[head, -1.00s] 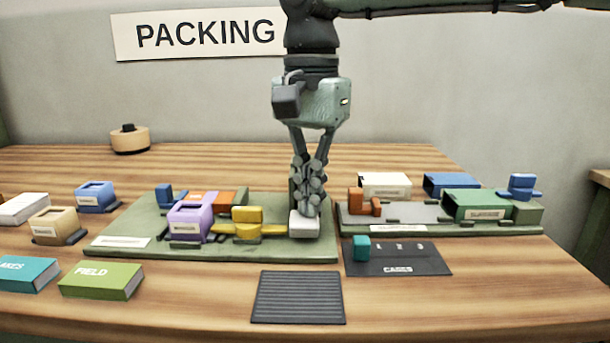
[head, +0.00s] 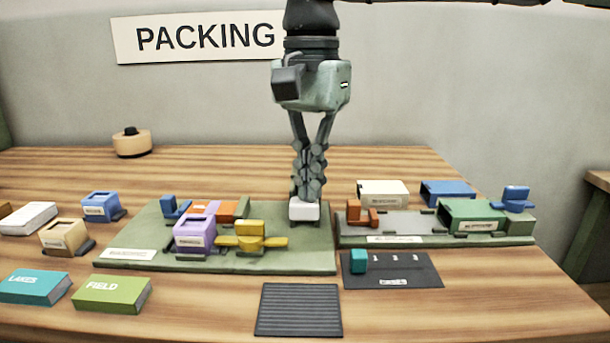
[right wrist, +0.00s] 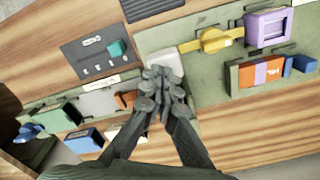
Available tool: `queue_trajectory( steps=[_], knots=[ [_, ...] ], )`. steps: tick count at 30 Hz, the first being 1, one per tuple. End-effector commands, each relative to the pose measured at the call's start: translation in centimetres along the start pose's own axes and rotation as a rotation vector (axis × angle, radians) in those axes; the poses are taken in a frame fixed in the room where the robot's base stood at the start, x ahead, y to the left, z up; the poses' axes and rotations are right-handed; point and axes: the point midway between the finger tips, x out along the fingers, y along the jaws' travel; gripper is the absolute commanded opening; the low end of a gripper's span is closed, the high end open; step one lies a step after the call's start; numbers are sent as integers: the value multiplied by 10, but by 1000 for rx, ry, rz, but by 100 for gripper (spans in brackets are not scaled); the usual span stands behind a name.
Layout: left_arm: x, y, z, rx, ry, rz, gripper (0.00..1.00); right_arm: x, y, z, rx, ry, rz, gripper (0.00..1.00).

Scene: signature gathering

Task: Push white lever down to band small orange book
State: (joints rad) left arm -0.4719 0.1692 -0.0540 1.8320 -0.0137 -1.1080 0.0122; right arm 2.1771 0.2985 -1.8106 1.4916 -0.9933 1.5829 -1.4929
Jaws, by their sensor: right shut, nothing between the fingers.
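The white lever (head: 304,211) is a small white block at the right end of the large green board. My right gripper (head: 307,194) is shut and empty, its fingertips right above or behind the lever; whether they touch it I cannot tell. In the right wrist view the lever (right wrist: 164,62) sits just beyond the fingertips (right wrist: 160,80). The small orange book (head: 222,208) lies flat at the back of the board, partly hidden by the purple box, with a lilac stripe across it. It also shows in the right wrist view (right wrist: 272,71). My left gripper is out of view.
A purple box (head: 195,237) and a yellow part (head: 249,238) stand on the green board (head: 295,262). A second board (head: 400,241) with several boxes is to the right. A dark card with a teal block (head: 359,261) and a ribbed mat (head: 299,310) lie in front.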

Motion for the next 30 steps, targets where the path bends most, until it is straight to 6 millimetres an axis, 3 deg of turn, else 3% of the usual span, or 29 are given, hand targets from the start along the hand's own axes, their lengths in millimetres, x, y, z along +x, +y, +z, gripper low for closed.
queue_trajectory(
  steps=[8,15,30],
  knots=[
    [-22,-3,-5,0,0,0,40,-26,0,0,1,-1,-1,0],
    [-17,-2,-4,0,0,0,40,-40,-1,0,1,0,-3,0],
    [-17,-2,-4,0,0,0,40,-44,0,0,0,1,-2,0]
  ],
)
